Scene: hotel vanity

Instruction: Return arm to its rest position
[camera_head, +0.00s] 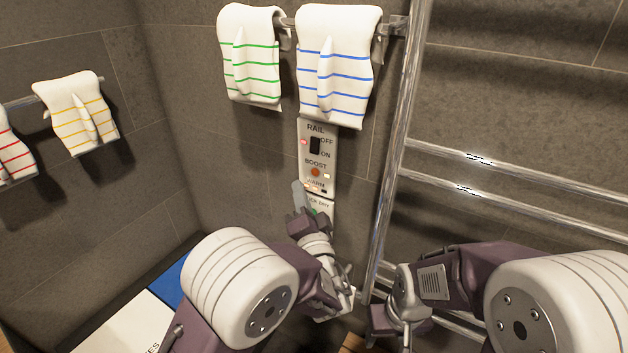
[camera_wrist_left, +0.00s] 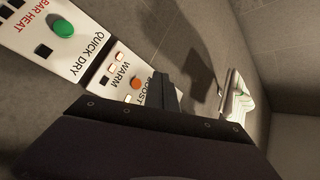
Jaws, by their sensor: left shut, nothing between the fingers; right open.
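My left gripper (camera_head: 299,194) is shut and empty, in front of the lower part of the white wall control panel (camera_head: 331,134). In the left wrist view its dark fingers (camera_wrist_left: 165,92) stand close together beside the BOOST lettering, with no object between them. The panel carries a dark RAIL switch (camera_head: 315,146), an orange BOOST button (camera_head: 315,172) and small lit WARM lights. A QUICK DRY panel (camera_head: 322,204) below is partly hidden by my left arm. A green knob (camera_wrist_left: 63,29) shows on it in the left wrist view. My right gripper (camera_head: 389,330) is open, low at the right.
A chrome upright rail (camera_head: 398,150) with crossbars (camera_head: 500,165) stands right of the panel. Green-striped (camera_head: 250,60) and blue-striped (camera_head: 336,70) towels hang above it. Yellow-striped (camera_head: 82,112) and red-striped (camera_head: 12,150) towels hang at the left. A white and blue surface (camera_head: 125,325) lies lower left.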

